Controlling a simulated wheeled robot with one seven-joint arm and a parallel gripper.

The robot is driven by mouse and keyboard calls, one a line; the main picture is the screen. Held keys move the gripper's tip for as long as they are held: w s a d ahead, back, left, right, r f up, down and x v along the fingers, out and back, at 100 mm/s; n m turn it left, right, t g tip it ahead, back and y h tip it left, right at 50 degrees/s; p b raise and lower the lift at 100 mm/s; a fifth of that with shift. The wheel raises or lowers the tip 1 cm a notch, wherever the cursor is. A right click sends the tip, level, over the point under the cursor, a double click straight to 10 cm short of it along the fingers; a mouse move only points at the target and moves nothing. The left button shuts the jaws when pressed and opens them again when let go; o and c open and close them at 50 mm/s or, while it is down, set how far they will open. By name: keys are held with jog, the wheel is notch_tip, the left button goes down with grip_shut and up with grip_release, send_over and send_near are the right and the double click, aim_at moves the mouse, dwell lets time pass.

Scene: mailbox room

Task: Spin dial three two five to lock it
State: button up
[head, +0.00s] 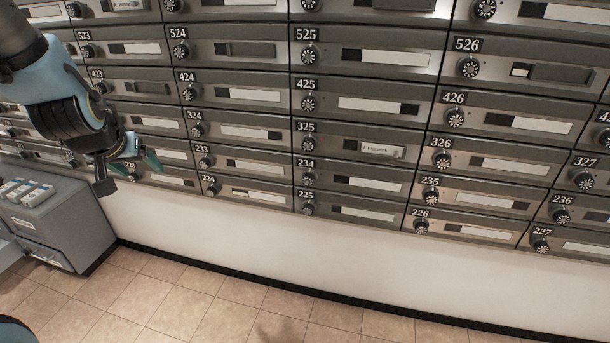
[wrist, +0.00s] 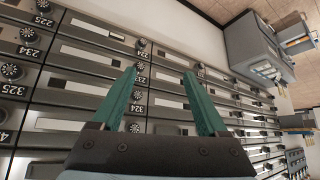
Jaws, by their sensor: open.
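The dial of box 325 (head: 308,143) is a round black knob with white marks, just below its 325 label on a dark grey mailbox door in the middle of the head view. In the wrist view this dial (wrist: 11,71) is at the far left edge, with its label upside down. My gripper (head: 140,161) is at the left of the head view, in front of the lower left boxes, well apart from the dial. In the wrist view its two green fingers (wrist: 160,73) are spread wide with nothing between them. The dial's exact setting is too small to read.
Rows of similar boxes with dials surround it, including 425 (head: 309,103) above and 234 (head: 308,180) below. A grey cabinet (head: 62,222) stands at lower left, near my gripper. The tiled floor (head: 215,308) before the wall is clear.

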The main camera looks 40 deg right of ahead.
jog(key=s+d+f+m+t+h+b, duration=0.15)
jog(key=d+f+m+h+b, duration=0.35)
jog(key=d, duration=0.8)
jog(key=m+t+h+b, duration=0.2)
jog(key=h+b, duration=0.4)
jog(key=b, duration=0.4)
send_near(308, 146)
jog(key=shift+g, duration=0.25)
jog(key=x, duration=0.8)
jog(key=shift+w+a, duration=0.1)
jog(key=shift+w, duration=0.05)
jog(key=shift+c, duration=0.3)
grip_shut()
